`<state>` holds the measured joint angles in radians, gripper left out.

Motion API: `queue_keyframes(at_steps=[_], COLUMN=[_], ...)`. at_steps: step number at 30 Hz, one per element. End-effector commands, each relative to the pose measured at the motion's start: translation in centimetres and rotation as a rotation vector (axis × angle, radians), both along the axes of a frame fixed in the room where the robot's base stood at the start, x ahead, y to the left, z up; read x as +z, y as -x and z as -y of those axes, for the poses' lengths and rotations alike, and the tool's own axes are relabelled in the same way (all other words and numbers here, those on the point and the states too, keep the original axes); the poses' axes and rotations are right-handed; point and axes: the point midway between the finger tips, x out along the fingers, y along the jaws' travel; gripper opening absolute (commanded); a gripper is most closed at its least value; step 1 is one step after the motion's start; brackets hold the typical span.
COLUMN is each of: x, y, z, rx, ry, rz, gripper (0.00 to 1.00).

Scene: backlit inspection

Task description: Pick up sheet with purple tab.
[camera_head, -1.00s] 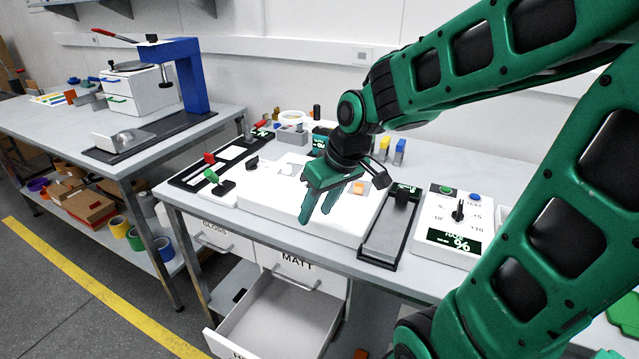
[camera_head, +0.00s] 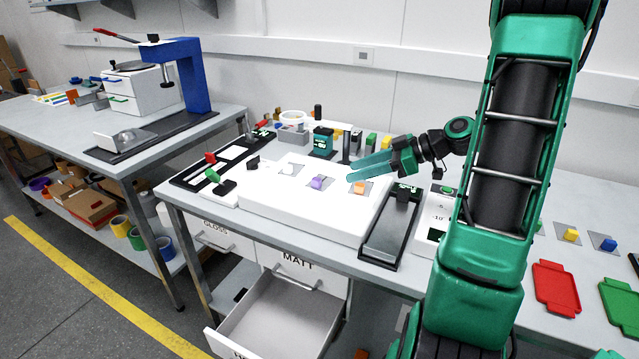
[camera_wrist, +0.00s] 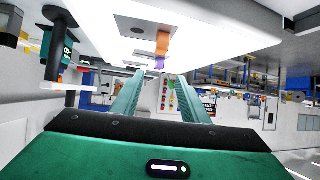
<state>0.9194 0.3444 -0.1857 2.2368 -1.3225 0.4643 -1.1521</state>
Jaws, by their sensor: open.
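The sheet with the purple tab (camera_head: 317,183) lies on the white lightbox (camera_head: 290,215), a small grey sheet left of the orange-tabbed one. The purple tab also shows in the wrist view (camera_wrist: 160,62), beyond the orange tab. My gripper (camera_head: 349,170) is open and empty, pointing left above the lightbox's back right part, to the right of the purple tab and apart from it. In the wrist view its two fingers (camera_wrist: 160,95) are spread with nothing between them.
A sheet with an orange tab (camera_head: 360,188) lies on the lightbox, and a white-tabbed one (camera_head: 290,168) at its left. A dark-framed tray (camera_head: 385,240) borders it on the right. An open drawer (camera_head: 275,318) sticks out below. Small stands and blocks line the back.

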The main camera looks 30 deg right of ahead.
Motion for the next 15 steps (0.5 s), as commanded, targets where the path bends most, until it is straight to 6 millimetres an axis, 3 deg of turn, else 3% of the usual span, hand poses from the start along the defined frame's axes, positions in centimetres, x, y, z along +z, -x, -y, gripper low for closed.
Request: queue_keyframes(at_steps=[15], x=[-2.5], y=[-3.4], z=[-3.2], rx=[0.003], ry=[-0.001], rz=[0.012], gripper=[0.41])
